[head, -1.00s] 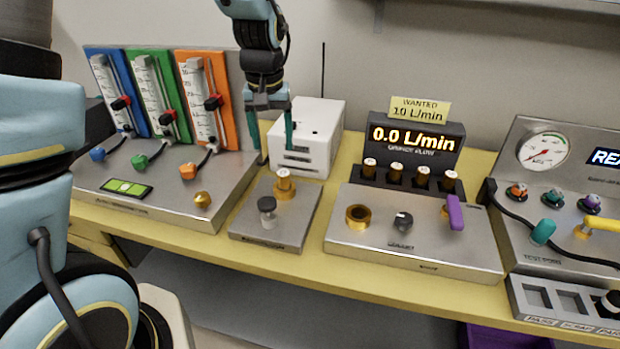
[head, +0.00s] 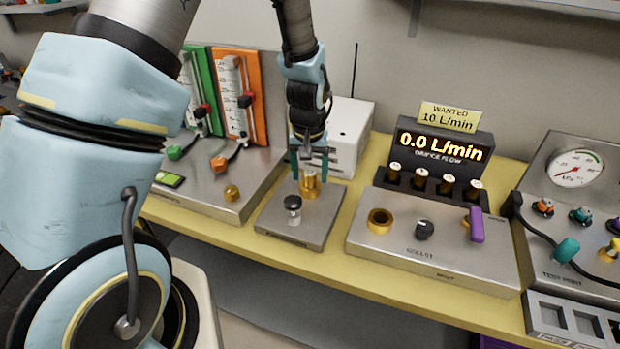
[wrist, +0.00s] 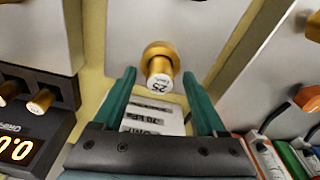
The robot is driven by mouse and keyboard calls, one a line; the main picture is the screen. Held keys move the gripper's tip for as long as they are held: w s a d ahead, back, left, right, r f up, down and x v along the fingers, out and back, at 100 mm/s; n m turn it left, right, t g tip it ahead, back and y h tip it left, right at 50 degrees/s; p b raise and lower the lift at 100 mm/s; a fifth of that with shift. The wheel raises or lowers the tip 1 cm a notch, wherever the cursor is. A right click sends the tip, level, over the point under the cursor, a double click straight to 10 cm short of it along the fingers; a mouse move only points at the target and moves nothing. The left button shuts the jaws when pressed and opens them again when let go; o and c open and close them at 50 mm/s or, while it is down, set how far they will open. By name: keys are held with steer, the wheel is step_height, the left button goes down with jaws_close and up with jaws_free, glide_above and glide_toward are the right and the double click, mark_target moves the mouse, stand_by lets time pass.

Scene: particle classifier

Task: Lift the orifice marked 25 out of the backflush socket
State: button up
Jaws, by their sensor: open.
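The orifice marked 25 (wrist: 160,85) is a gold cylinder with a white top, standing upright in the brass backflush socket (wrist: 158,50) in the wrist view. In the head view the orifice (head: 309,178) stands at the back of a grey metal plate (head: 300,220). My gripper (head: 309,175) is directly over the plate with its green fingers open, one on each side of the orifice. In the wrist view the fingers (wrist: 165,95) flank the orifice with gaps on both sides, and nothing is held.
A black knob with a pale top (head: 293,205) stands in front on the same plate. A white box (head: 345,135) is close behind. The flow panel (head: 435,240) with a rack of several orifices is to the right; the rotameter panel (head: 215,180) is to the left.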

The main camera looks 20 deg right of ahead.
steer(key=shift+f, duration=0.2)
steer(key=shift+c, duration=0.2)
jaws_close()
stand_by(0.4)
